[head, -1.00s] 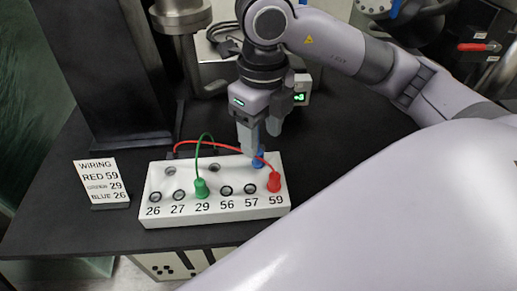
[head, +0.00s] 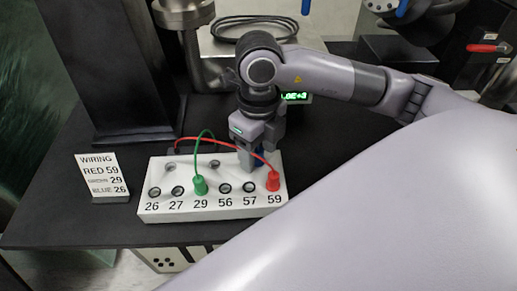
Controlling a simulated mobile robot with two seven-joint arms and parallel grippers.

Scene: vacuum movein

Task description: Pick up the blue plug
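The blue plug (head: 258,160) stands at the back right of the white socket block (head: 215,208), behind the red plug, and is mostly hidden by a gripper. My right gripper (head: 253,160), on the arm from the right, points down with its fingertips at the blue plug. I cannot tell whether the fingers are closed on it. The red plug (head: 273,181) is in socket 59 and the green plug (head: 199,185) is in socket 29. Sockets 26, 27, 56 and 57 look empty. My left gripper is not in view.
A wiring card (head: 102,177) left of the block reads red 59, green 29, blue 26. The red and green cables arch over the block near the gripper. A dark column (head: 115,70) and a metal fitting (head: 190,50) stand behind. The black table front-left is clear.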

